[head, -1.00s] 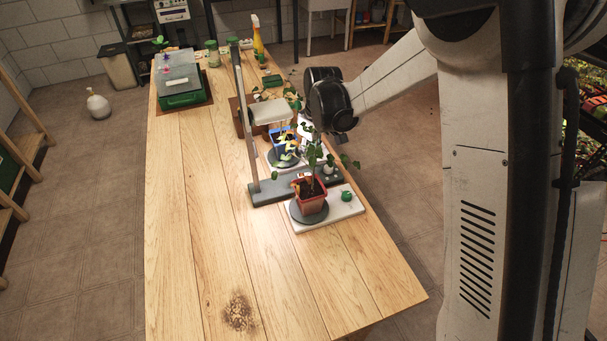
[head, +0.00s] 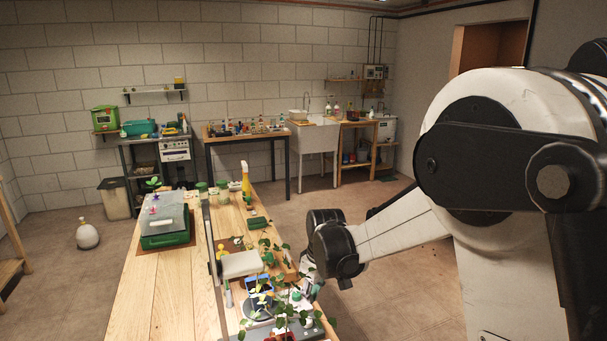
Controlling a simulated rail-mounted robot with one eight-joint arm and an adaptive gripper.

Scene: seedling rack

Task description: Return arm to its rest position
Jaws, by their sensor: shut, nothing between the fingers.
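My arm reaches in from the right, and its black joint (head: 335,250) hangs over the right edge of the wooden bench (head: 155,300). My gripper (head: 308,283) is small and partly hidden below that joint, close to the leafy plants. It is shut with nothing in it. A blue pot (head: 259,283) with a seedling stands left of it. A red pot (head: 283,337) with a plant is cut off by the bottom edge of the head view.
A grey lamp (head: 241,264) on a post stands left of the plants. A green box with a clear lid (head: 165,220) and a yellow spray bottle (head: 246,182) are farther back. A sink (head: 315,140) and shelving line the far wall. The bench's left front is clear.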

